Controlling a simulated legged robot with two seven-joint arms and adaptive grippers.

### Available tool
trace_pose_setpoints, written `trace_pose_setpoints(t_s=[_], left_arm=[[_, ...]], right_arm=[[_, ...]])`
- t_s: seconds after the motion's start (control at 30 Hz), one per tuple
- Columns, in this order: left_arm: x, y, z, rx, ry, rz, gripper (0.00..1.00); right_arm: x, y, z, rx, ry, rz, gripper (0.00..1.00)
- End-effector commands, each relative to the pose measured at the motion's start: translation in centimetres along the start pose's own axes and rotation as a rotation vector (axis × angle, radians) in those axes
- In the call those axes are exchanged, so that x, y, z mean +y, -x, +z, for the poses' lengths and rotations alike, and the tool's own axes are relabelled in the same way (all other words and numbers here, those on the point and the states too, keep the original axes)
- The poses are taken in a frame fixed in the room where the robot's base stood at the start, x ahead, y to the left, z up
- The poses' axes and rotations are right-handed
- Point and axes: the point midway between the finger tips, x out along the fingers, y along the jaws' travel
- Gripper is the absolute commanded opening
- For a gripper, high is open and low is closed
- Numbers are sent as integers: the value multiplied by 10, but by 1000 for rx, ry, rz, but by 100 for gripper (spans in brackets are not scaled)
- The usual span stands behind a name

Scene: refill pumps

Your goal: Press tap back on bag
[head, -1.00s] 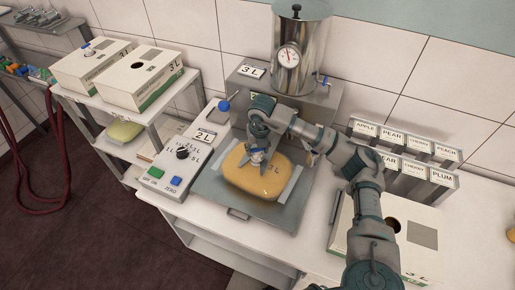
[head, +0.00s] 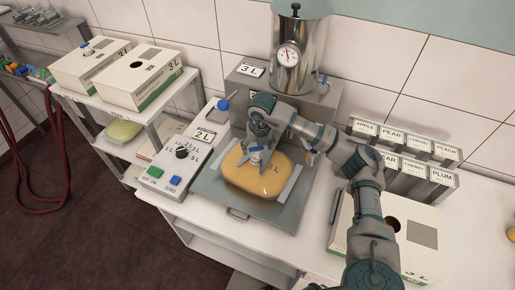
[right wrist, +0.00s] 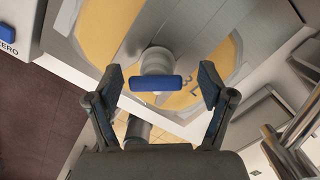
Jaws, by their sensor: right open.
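The bag (head: 268,181) is a plump yellow pouch marked 3 L, lying on the grey filler tray (head: 228,210). The tap (head: 256,153) is white with a blue bar and stands at the upper middle of the bag. In the right wrist view, the tap's blue bar (right wrist: 157,83) lies between my fingertips, with yellow bag (right wrist: 104,28) behind it. My right gripper (head: 259,146) is open above the tap, one finger on each side, with gaps to both in the wrist view. The fingers partly hide the tap in the head view; how deep it sits cannot be told. My left gripper is out of view.
A control box (head: 177,166) with a knob and green and blue buttons stands left of the tray. A metal tank (head: 299,45) with a gauge rises behind.

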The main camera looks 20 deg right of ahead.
Motion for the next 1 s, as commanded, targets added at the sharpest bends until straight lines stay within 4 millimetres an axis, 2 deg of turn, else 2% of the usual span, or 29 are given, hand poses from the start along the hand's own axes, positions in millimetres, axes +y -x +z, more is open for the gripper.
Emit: trace_pose_setpoints(t_s=[0.4,0.67,1.0], left_arm=[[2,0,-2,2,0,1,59],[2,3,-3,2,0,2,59],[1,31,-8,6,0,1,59]], right_arm=[[-2,86,2,0,2,2,81],[-2,111,2,2,0,2,81],[-2,147,7,3,1,1,81]])
